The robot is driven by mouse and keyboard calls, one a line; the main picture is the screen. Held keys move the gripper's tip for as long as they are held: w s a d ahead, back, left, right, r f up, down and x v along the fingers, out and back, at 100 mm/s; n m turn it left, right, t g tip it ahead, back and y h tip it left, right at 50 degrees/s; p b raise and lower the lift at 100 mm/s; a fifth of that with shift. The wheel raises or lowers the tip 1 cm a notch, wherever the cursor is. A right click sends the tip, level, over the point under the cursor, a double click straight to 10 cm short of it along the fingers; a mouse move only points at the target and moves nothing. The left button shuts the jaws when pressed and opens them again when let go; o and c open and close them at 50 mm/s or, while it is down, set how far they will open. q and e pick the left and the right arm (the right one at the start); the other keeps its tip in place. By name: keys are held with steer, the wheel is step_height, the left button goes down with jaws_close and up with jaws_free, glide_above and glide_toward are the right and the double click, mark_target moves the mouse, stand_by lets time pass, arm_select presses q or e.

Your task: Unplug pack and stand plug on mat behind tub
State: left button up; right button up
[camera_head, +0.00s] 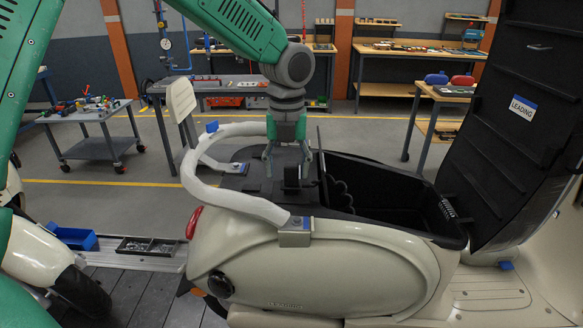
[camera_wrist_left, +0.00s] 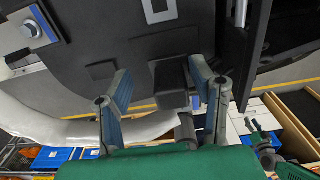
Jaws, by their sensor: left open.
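My left gripper (camera_head: 288,158) is open and points down over the dark mat (camera_head: 236,183) behind the tub. A black plug (camera_head: 291,178) stands upright on the mat between its fingers. In the left wrist view the plug (camera_wrist_left: 172,76) shows as a dark block between the open fingers (camera_wrist_left: 160,72), nearer the right-hand finger; I cannot tell whether it touches. The black tub (camera_head: 385,222) lies open to the right, with a dark coiled cable (camera_head: 340,194) at its left end. I cannot make out the pack. My right gripper is out of view.
The raised seat (camera_head: 520,120) with a LEADING label stands right of the tub. A pale curved grab rail (camera_head: 215,195) loops around the mat's left side. Benches stand behind.

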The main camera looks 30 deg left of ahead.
arm_select(q)
steer(key=shift+w+a+r, duration=0.1)
steer(key=shift+r, duration=0.2)
steer(key=r, duration=0.3)
steer(key=d+r, duration=0.1)
steer(key=r, duration=0.6)
steer(key=shift+d+r, duration=0.25)
steer(key=shift+r, duration=0.05)
steer(key=shift+a+r, duration=0.3)
steer(key=shift+a, duration=0.3)
